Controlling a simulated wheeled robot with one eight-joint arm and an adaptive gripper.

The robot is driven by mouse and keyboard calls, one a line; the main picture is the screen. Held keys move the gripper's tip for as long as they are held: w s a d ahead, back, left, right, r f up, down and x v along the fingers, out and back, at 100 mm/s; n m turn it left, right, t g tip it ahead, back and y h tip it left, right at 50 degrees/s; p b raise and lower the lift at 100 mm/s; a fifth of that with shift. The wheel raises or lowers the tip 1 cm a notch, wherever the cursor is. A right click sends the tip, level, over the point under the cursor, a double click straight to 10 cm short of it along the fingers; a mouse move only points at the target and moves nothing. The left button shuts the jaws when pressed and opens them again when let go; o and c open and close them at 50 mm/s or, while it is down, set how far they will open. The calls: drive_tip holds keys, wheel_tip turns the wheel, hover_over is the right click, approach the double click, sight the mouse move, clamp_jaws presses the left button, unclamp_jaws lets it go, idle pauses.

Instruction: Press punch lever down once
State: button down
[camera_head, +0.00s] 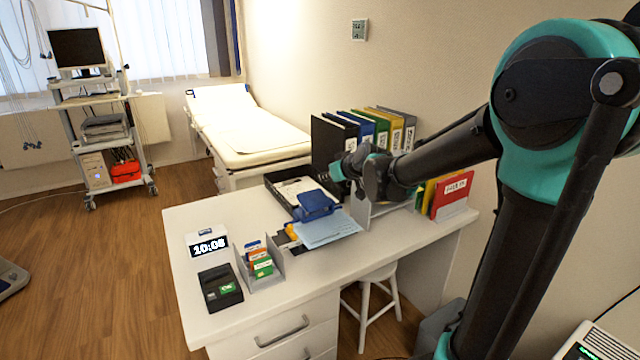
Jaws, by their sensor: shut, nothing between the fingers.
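The blue hole punch (316,205) stands on the white desk (190,225), with its broad blue lever on top. A light blue sheet (328,231) lies at its front, partly against or under it; I cannot tell which. My gripper (338,172) is in the air above the desk, up and to the right of the punch and apart from it in the picture. It is shut and empty, and its fingers are small and dark here. The exact height of the gripper over the lever is hard to tell.
A black tray with papers (278,180) lies behind the punch. Several upright binders (330,145) stand at the wall, partly behind my arm. A clock (207,245), a card holder (262,268) and a black box (220,288) occupy the desk's left front. The right front is clear.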

approach(308, 191)
drive_tip(key=w+a, duration=0.1)
drive_tip(key=w+a+r, duration=0.1)
drive_tip(key=w, duration=0.1)
drive_tip(key=shift+r, duration=0.1)
drive_tip(key=f, duration=0.2)
drive_tip(key=w+f, duration=0.1)
drive_tip(key=shift+a, duration=0.3)
drive_tip(key=shift+f, duration=0.6)
drive_tip(key=shift+a, duration=0.1)
